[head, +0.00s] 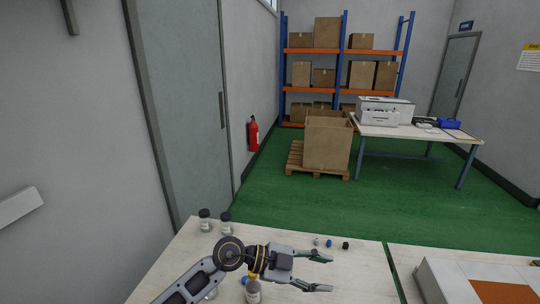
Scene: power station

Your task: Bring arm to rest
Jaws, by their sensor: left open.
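My left arm comes in from the bottom left over the near table. My left gripper (322,273) is open, with its two fingers spread and pointing right. Nothing shows between the fingers. My right gripper is not in view.
The near table (355,268) holds two bottles (205,220) at its far left corner, a bottle (253,292) below my arm and several small caps (330,243). A white and orange box (440,285) stands at right. Beyond are a crate (328,141), a desk (415,131) and shelves (341,50).

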